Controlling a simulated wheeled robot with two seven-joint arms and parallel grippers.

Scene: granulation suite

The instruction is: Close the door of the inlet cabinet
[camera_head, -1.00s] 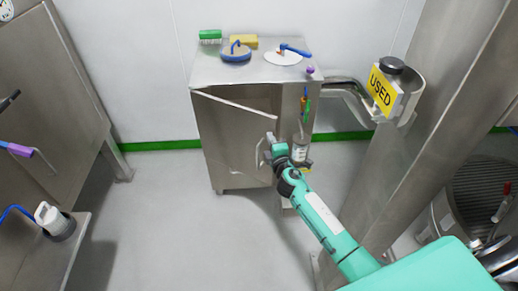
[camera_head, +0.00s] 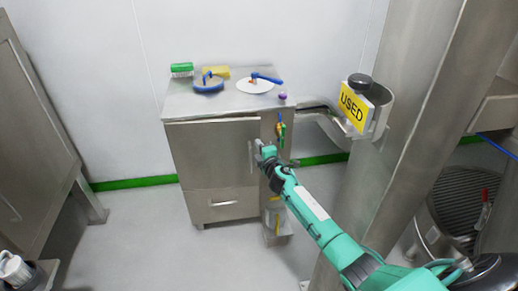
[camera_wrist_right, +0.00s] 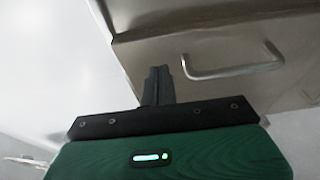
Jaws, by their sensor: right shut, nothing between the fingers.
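The inlet cabinet (camera_head: 182,198) is a steel box below the wall, with a flat top. Its door (camera_head: 212,152) lies against the front and looks flush, with no gap I can make out. My right gripper (camera_head: 260,150) is at the door's right edge, beside the upright door handle (camera_head: 250,158); whether it touches the door is unclear. In the right wrist view the gripper fingers (camera_wrist_right: 158,85) are together and empty, in front of a steel panel. A bar handle (camera_wrist_right: 232,68) is to their right, apart from them. My left gripper is out of view.
On the cabinet top are a green brush (camera_head: 181,69), a yellow sponge (camera_head: 215,72), a blue-handled pad (camera_head: 208,84) and a white disc (camera_head: 254,87). A yellow USED sign (camera_head: 354,108) and a steel column (camera_head: 400,140) stand right.

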